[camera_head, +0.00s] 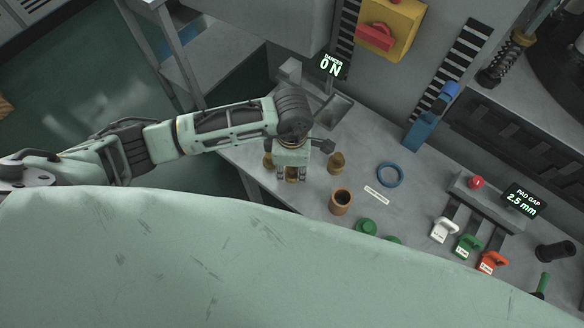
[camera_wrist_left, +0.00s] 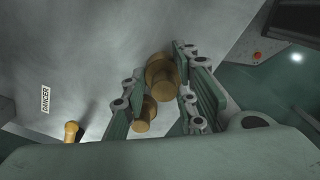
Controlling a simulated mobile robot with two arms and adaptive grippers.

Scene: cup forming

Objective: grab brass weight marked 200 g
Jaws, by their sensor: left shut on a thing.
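My left gripper (camera_head: 291,177) points down over the grey table and is shut on a brass weight (camera_head: 291,171), which shows between its fingers. In the left wrist view a larger brass weight (camera_wrist_left: 159,72) lies between the fingertips (camera_wrist_left: 160,78), and a smaller brass piece (camera_wrist_left: 146,112) shows beside the left finger. One brass weight (camera_head: 268,160) stands just left of the gripper and another (camera_head: 337,161) to its right. I cannot read any mark on the weights. My right gripper is not in view.
A copper-brown cup (camera_head: 341,202) stands to the right of the gripper, with a blue ring (camera_head: 390,174) beyond it. Green parts (camera_head: 366,227) and white, green and red handled blocks (camera_head: 492,262) lie farther right. A grey metal tray (camera_head: 334,111) is behind the gripper.

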